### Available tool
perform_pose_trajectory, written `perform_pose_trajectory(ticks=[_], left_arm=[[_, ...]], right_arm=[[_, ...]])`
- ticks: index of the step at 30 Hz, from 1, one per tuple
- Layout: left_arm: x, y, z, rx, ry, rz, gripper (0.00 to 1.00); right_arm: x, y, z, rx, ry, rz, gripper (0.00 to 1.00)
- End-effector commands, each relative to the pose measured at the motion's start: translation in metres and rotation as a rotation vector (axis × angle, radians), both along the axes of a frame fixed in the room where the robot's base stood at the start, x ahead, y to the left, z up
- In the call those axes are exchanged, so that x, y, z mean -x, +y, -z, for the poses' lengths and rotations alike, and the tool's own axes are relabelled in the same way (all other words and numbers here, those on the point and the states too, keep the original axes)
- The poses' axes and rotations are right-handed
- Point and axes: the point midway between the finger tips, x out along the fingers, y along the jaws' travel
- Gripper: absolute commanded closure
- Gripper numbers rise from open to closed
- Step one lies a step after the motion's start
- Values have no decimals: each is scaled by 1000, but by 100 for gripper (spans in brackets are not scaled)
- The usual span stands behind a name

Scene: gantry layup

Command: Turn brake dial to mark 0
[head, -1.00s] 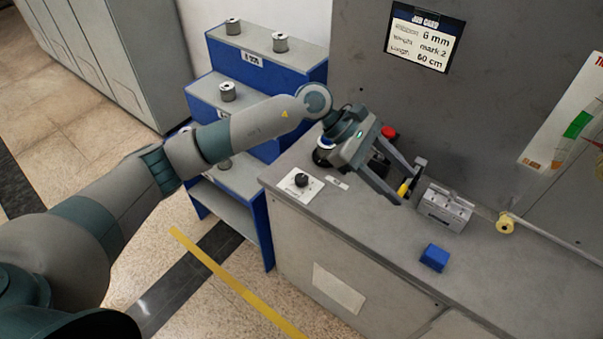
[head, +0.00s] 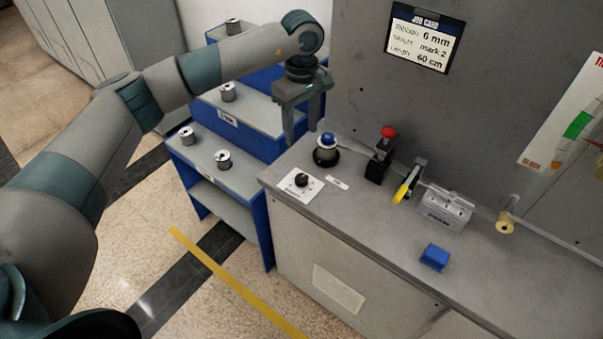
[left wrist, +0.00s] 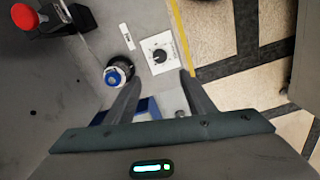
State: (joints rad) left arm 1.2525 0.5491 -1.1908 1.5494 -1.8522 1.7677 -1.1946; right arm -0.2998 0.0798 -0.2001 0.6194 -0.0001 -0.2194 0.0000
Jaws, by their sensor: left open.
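The brake dial is a black knob (head: 301,180) on a white square plate (head: 291,191) at the near left corner of the grey bench (head: 375,217). In the left wrist view the knob (left wrist: 159,56) shows on its plate with marks around it, beyond the fingertips; which mark it points to is too small to tell. My left gripper (head: 301,140) is open and empty, pointing down above and behind the dial, near the bench's left edge. Its two fingers also show in the left wrist view (left wrist: 160,78). My right gripper is not in view.
A blue-capped black spool holder (head: 326,150) stands just behind the dial. A red button on a black post (head: 380,155), a yellow-handled lever (head: 406,185), a metal block (head: 444,208) and a blue block (head: 434,257) are further right. Blue shelves (head: 230,175) hold spools at left.

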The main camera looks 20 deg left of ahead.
Motion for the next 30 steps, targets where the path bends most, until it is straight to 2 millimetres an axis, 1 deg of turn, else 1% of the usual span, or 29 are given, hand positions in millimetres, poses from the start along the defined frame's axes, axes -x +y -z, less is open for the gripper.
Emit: perform_pose_trajectory(ticks=[5,11,24,30], left_arm=[[0,0,9,2,3,0,51],[1,0,33,0,5,-1,51],[2,-1,111,0,5,-1,51],[2,-1,144,1,4,-1,51]], right_arm=[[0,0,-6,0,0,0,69],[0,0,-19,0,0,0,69],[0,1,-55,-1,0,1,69],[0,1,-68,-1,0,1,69]])
